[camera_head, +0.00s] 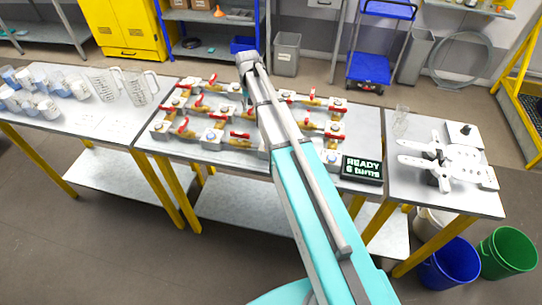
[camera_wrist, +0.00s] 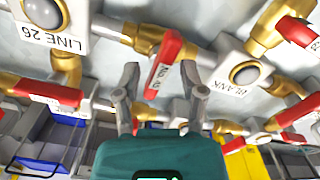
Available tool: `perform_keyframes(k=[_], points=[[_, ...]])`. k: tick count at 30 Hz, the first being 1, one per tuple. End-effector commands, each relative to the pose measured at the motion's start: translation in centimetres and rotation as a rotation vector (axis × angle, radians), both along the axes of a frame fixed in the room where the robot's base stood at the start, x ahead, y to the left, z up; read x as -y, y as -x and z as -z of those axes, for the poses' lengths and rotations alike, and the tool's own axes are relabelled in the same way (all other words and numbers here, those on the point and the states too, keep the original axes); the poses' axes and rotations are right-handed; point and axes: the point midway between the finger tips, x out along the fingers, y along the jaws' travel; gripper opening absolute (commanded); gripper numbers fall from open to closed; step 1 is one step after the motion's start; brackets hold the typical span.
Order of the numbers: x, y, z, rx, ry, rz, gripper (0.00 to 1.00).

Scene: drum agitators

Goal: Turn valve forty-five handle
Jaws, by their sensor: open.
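In the wrist view, a red valve handle (camera_wrist: 168,52) on a brass valve body hangs between and just beyond the fingertips of my gripper (camera_wrist: 160,72). Its white tag is tilted and upside down, seemingly reading VLV 45, though I cannot be sure. My gripper's two grey fingers are apart, one on each side of the handle. I cannot tell whether either finger touches it. In the head view, the valve table (camera_head: 215,158) holds several red-handled brass valves, and my arm hides the gripper and the handle near it.
In the wrist view, a LINE 26 plate (camera_wrist: 50,32) and a BLANK plate (camera_wrist: 237,88) flank the handle, with other red handles (camera_wrist: 42,90) close by.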

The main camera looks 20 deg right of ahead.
Motion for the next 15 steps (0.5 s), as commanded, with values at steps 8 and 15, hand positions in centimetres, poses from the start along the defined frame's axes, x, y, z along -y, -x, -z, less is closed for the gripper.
perform_keyframes(k=[8, 15], points=[[0.0, 0.0, 0.0, 0.0, 0.0, -0.182, 0.53], [0.0, 0.0, 0.0, 0.0, 0.0, -0.338, 0.53]])
